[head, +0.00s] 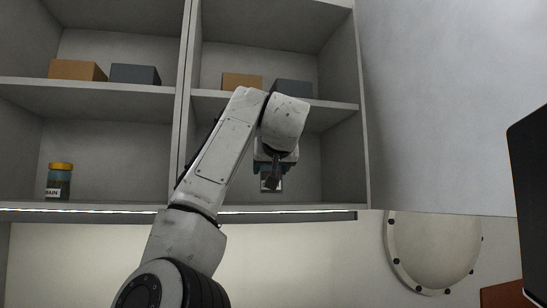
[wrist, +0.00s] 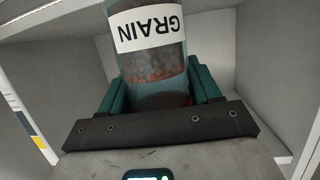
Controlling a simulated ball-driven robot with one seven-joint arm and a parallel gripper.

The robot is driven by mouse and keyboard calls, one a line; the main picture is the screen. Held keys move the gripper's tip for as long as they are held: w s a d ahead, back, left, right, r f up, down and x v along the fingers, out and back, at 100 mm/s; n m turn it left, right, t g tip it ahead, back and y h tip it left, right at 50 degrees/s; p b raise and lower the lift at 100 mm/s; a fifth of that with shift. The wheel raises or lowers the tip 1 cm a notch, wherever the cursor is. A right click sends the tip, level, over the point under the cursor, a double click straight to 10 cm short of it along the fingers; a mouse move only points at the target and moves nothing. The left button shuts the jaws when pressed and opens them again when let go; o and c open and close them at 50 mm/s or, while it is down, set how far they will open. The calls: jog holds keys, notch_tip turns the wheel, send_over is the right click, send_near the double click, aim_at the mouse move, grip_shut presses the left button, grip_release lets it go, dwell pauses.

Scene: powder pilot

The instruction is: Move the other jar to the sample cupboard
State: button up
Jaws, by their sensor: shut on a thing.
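My gripper (head: 272,168) is inside the lower right compartment of the shelved cupboard (head: 340,105). In the wrist view its teal fingers stand on both sides of a clear jar (wrist: 157,65) and are shut on it. The jar has a white GRAIN label, upside down in that picture, and reddish-brown grains inside. Its far end is cut off by the frame, and in the head view it is mostly hidden by my gripper. Whether it touches the shelf I cannot tell. Another jar (head: 59,182), with a yellow lid and a partly visible label, stands upright in the lower left compartment.
Orange boxes (head: 77,70) and grey boxes (head: 135,74) sit on the upper shelves. A vertical divider (head: 184,80) separates the compartments. A round bolted cover (head: 433,250) is on the wall at lower right. A dark panel (head: 530,200) stands at the right edge.

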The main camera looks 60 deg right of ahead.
jog(key=r+x, duration=0.1)
jog(key=x, duration=0.3)
jog(key=w+r+x, duration=0.1)
jog(key=x, duration=0.4)
jog(key=r+p+x, duration=0.1)
jog(key=x, duration=0.4)
jog(key=shift+w+d, duration=0.15)
jog(key=shift+w, duration=0.3)
jog(key=shift+w+d+f, duration=0.2)
jog(key=shift+w+d, duration=0.1)
jog(key=shift+d, duration=0.05)
jog(key=shift+f+b, duration=0.35)
jog(key=shift+f, duration=0.2)
jog(key=o, duration=1.3)
jog(key=shift+c, duration=0.2)
jog(key=shift+o, duration=0.8)
jog(key=shift+a, duration=0.1)
jog(key=shift+b+v, duration=1.3)
jog(key=shift+v, duration=0.6)
jog(key=b+v, duration=0.3)
jog(key=v, duration=0.7)
jog(key=shift+r, duration=0.1)
